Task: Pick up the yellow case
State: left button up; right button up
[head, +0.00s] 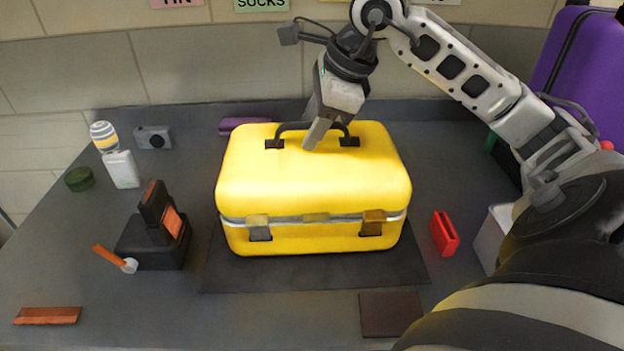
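The yellow case (314,185) lies flat on a dark mat (315,277) in the middle of the table, its latches facing me. Its black handle (290,127) stands up from the top. My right gripper (318,133) reaches down from above at the handle, with a finger in front of the bar near its middle. The far finger is hidden, so I cannot tell whether it is shut on the handle. The case appears to rest on the mat. My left gripper is not in view.
To the left stand a black and orange device (155,235), a white bottle (122,169), a green tin (79,179) and a grey camera (153,138). A purple item (240,126) lies behind the case. A red object (444,233) is to its right. A purple suitcase (590,75) stands back right.

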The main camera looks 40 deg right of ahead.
jog(key=shift+w+f, duration=0.1)
jog(key=shift+f, duration=0.15)
grip_shut()
dwell(1.2)
jog(key=shift+w+r, duration=0.1)
jog(key=shift+r, duration=0.05)
